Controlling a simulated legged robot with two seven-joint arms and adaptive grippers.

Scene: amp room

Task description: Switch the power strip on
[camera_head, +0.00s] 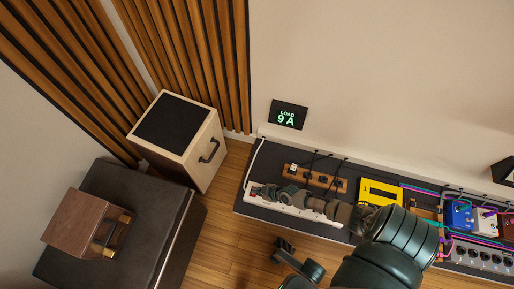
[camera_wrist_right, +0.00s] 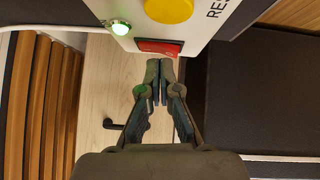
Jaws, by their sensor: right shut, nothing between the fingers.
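The white power strip (camera_head: 308,211) lies along the front edge of the dark board, partly covered by my right arm. In the right wrist view the strip's end (camera_wrist_right: 205,22) shows a red switch (camera_wrist_right: 160,47), a lit green light (camera_wrist_right: 120,27) and a yellow button (camera_wrist_right: 168,8). My right gripper (camera_head: 257,190) is over the strip's left end. It is shut and empty, with its fingertips (camera_wrist_right: 159,64) right by the red switch; I cannot tell whether they touch it. What seems to be my left gripper (camera_head: 284,246) is low over the floor, its fingers unclear.
A brown outlet block (camera_head: 316,178) with plugs, a yellow box (camera_head: 380,192) and several pedals (camera_head: 459,215) sit on the board. A display (camera_head: 287,114) reads "LOAD 9 A". A wooden box (camera_head: 207,163) and a dark amp (camera_head: 128,192) stand left. Floor between is clear.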

